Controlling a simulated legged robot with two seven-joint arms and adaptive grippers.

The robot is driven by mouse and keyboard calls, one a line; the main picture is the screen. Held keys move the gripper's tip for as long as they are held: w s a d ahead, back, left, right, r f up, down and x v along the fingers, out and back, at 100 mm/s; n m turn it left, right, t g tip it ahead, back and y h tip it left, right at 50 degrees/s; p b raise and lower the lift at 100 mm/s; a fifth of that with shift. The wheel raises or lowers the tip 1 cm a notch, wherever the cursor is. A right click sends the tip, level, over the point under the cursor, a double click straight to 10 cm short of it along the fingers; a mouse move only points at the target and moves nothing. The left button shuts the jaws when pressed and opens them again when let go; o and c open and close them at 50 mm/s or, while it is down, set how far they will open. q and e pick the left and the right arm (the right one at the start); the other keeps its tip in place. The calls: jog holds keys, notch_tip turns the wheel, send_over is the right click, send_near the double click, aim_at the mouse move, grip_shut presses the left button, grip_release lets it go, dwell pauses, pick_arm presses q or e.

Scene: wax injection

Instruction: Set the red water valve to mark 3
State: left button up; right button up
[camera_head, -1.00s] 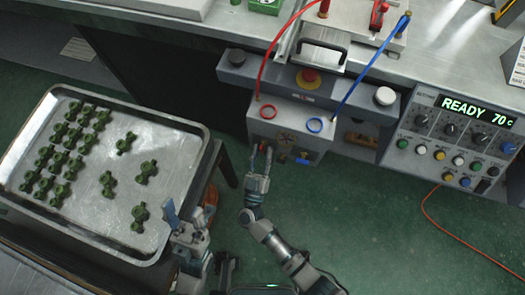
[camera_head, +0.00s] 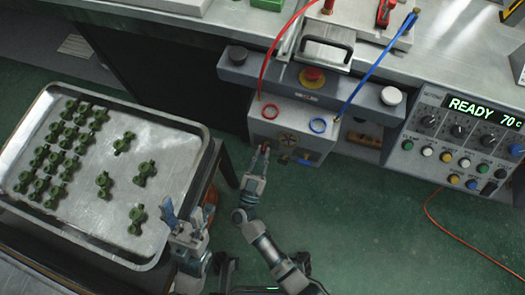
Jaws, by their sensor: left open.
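The red water valve (camera_head: 265,147) is a small red spot on the front of the grey machine box, below the red hose ring. My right gripper (camera_head: 260,158) reaches up to it, with its fingertips at the valve and partly covering it. I cannot tell whether the fingers are closed on it, and the valve's marks are too small to read. My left gripper (camera_head: 182,214) is open and empty beside the tray's right edge, well away from the valve.
A blue valve (camera_head: 283,160) and a round dial (camera_head: 287,139) sit just right of the red valve. Red (camera_head: 269,75) and blue (camera_head: 372,68) hoses rise from the box. A metal tray (camera_head: 185,128) with several green parts stands left. The control panel (camera_head: 460,140) reads READY 70 C.

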jog(key=o, duration=0.4)
jog(key=shift+a+f, duration=0.1)
jog(key=v, duration=0.7)
jog(key=shift+s+a+f, duration=0.15)
jog(key=shift+s, duration=0.1)
